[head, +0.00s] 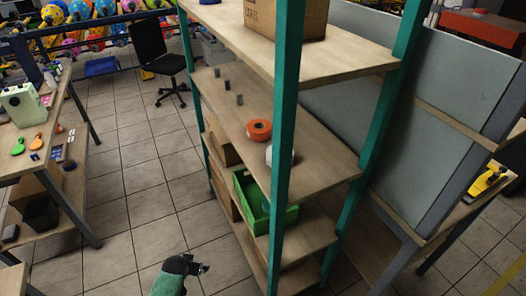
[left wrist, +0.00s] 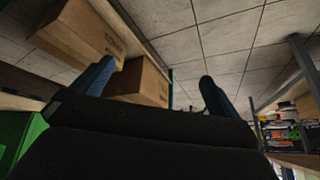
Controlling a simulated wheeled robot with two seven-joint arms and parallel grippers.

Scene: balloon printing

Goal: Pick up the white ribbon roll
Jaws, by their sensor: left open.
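My left gripper (head: 203,268) is low over the tiled floor at the bottom of the head view, left of the shelf and well apart from the roll. In the left wrist view its two fingers (left wrist: 155,82) are spread with nothing between them. The white roll does not show in the left wrist view. My right gripper is in neither view.
The shelf unit has green posts (head: 286,90); a green crate (head: 290,218) sits on the board below. A cardboard box (head: 285,16) is on top. Small dark items (head: 228,86) line the middle shelf. A workbench (head: 50,125) stands left, with clear floor (head: 145,175) between.

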